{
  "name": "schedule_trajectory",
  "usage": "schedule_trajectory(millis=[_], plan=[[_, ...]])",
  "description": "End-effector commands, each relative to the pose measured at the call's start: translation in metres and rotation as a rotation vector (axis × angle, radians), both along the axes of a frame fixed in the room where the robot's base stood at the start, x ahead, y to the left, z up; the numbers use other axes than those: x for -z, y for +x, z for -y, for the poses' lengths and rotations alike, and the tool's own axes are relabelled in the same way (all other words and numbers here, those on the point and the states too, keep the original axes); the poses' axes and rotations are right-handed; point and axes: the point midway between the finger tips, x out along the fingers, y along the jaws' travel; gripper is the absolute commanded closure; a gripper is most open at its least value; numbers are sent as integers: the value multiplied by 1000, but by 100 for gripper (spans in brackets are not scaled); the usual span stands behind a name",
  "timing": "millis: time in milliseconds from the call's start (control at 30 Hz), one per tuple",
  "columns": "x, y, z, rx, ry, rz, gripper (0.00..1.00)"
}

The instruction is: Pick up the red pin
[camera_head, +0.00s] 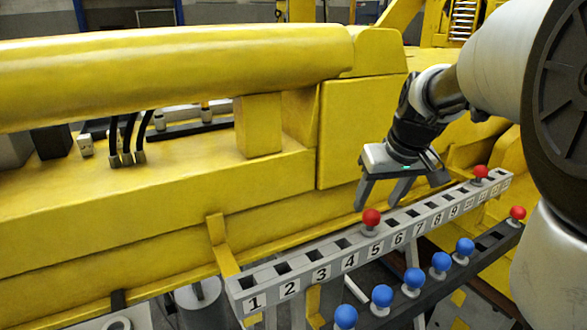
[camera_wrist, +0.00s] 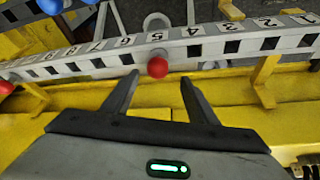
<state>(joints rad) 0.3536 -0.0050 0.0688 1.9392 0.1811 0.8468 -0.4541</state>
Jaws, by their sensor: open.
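A red pin (camera_head: 371,217) with a round head and pale stem stands upright in the numbered grey rail (camera_head: 303,271), at the hole labelled 5. A second red pin (camera_head: 480,172) stands further along the same rail, and a third red pin (camera_head: 517,212) is on the dark lower rail. My gripper (camera_head: 378,205) is open and empty, above and behind the rail near the pin at 5. In the wrist view, that pin's head (camera_wrist: 157,67) lies in line with the gap between my fingertips (camera_wrist: 159,75). I cannot tell its exact depth relative to the fingertips.
Several blue pins (camera_head: 411,281) stand in the dark lower rail (camera_head: 390,318) in front of the numbered rail. The big yellow boom (camera_head: 150,190) runs close behind the rail. Yellow brackets (camera_head: 222,250) stand between boom and rail.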

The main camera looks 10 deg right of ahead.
Motion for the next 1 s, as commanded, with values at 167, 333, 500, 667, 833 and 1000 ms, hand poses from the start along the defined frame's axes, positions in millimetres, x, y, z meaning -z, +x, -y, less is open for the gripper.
schedule_trajectory(millis=[167, 333, 500, 667, 833, 1000], plan=[[16, 7, -1, -1, 0, 0, 47], [30, 10, 1, 0, 1, -3, 47], [55, 19, 4, -2, 1, -3, 47], [66, 24, 4, -1, 0, 0, 47], [66, 24, 4, -1, 0, 1, 47], [66, 24, 4, -1, 0, 1, 67]])
